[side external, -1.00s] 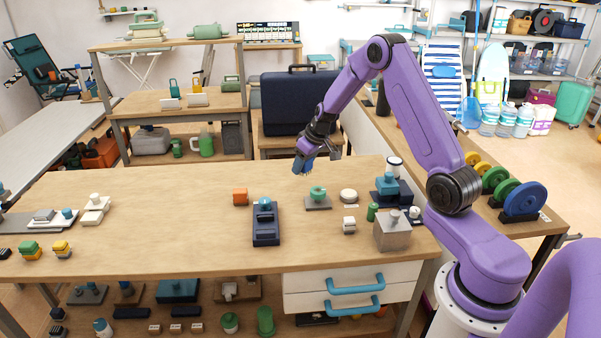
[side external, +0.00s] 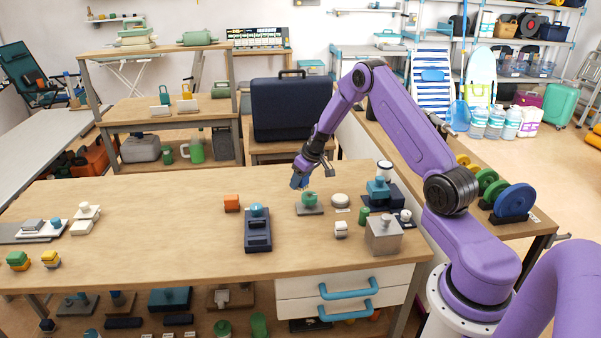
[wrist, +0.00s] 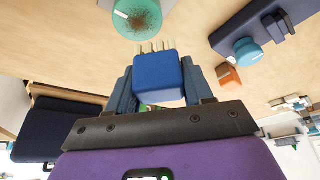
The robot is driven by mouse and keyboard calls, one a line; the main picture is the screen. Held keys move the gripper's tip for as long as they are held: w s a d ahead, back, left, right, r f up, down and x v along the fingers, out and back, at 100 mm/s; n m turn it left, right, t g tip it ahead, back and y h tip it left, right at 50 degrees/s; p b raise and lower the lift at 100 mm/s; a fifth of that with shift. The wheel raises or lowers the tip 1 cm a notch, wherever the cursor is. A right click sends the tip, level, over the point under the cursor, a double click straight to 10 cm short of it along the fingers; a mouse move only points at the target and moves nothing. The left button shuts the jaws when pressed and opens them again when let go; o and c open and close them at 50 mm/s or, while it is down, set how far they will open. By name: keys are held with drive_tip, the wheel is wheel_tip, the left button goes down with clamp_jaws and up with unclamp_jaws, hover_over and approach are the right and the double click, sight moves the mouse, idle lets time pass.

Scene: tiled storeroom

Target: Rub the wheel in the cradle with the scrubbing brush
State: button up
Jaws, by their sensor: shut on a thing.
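My gripper (side external: 301,177) is shut on the scrubbing brush (wrist: 158,77), a blue block with pale bristles pointing away from the jaws. In the side view the brush (side external: 297,183) is small and partly hidden by the fingers. The green wheel (side external: 310,198) sits on a grey cradle base (side external: 309,210) on the bench, just below and right of the brush. In the wrist view the wheel (wrist: 137,17) is at the top edge, with brownish specks on its face. The bristle tips appear close to its rim; I cannot tell whether they touch.
A dark blue device with a teal knob (side external: 257,230) and an orange block (side external: 232,203) stand left of the wheel. A white disc (side external: 340,200), a green cylinder (side external: 363,215) and a grey metal box (side external: 383,236) stand right.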

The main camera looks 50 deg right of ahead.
drive_tip(key=shift+f, duration=0.85)
drive_tip(key=shift+s+d+f, duration=0.3)
drive_tip(key=shift+d+f, duration=0.05)
drive_tip(key=shift+f, duration=0.3)
drive_tip(key=shift+c, duration=0.3)
drive_tip(key=shift+s+d, duration=1.7)
drive_tip(key=shift+s, duration=0.1)
drive_tip(key=w+a, duration=0.4)
drive_tip(key=shift+w+a+r, duration=0.1)
drive_tip(key=shift+w, duration=0.05)
drive_tip(key=shift+r, duration=3.95)
